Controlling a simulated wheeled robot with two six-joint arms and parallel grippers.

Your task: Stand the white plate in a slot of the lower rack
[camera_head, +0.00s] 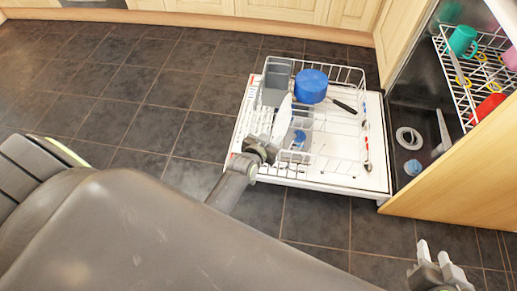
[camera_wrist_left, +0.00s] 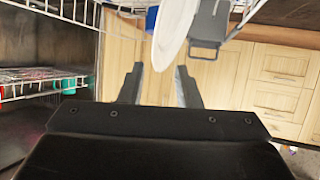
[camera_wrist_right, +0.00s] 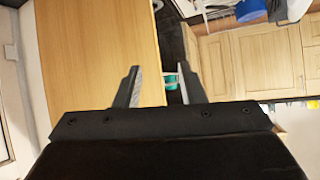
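The white plate (camera_head: 283,118) stands on edge, slightly tilted, in the left part of the lower rack (camera_head: 345,160), beside the grey cutlery basket. My left gripper (camera_head: 264,149) is at the rack's near left side, by the plate's near lower end. In the left wrist view the plate (camera_wrist_left: 174,30) reaches down between the open fingertips (camera_wrist_left: 159,68), with a gap visible on both sides. Whether its bottom sits in a slot is hidden. My right gripper (camera_head: 434,253) is open and empty, away from the rack at the lower right; its fingers show in the right wrist view (camera_wrist_right: 158,72).
A blue pot (camera_head: 310,86) with a dark handle and a grey cutlery basket (camera_head: 276,80) occupy the rack's back. The rack rests over the open white door (camera_head: 372,181). The upper rack (camera_head: 462,85) holds a green mug (camera_head: 462,40). A wooden panel (camera_head: 465,165) stands at right.

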